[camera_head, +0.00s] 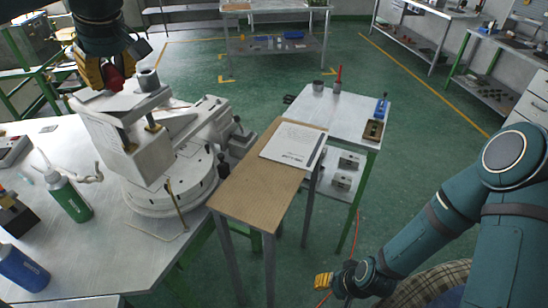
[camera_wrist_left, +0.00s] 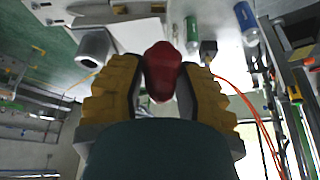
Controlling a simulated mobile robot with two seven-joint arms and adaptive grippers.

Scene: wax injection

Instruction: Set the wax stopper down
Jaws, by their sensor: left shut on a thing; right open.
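The red wax stopper (camera_wrist_left: 162,70) sits between the yellow finger pads of my left gripper (camera_wrist_left: 165,90), which is shut on it. In the head view, my left gripper (camera_head: 103,78) is at the upper left, and part of the red stopper (camera_head: 113,78) shows between its fingers. It is over or close to the top plate of the wax machine (camera_head: 140,155). A grey cylinder (camera_head: 148,79) stands on that plate, right of the gripper. The gap below the stopper cannot be judged. My right gripper (camera_head: 325,281) is open and low at the bottom centre, away from the stopper.
The machine stands on a grey table (camera_head: 112,255) with a green bottle (camera_head: 68,196) and a blue bottle (camera_head: 22,268). A wooden-topped table (camera_head: 250,197) holds a white paper (camera_head: 294,144). A metal table (camera_head: 348,112) behind it carries small items. Green floor lies open beyond.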

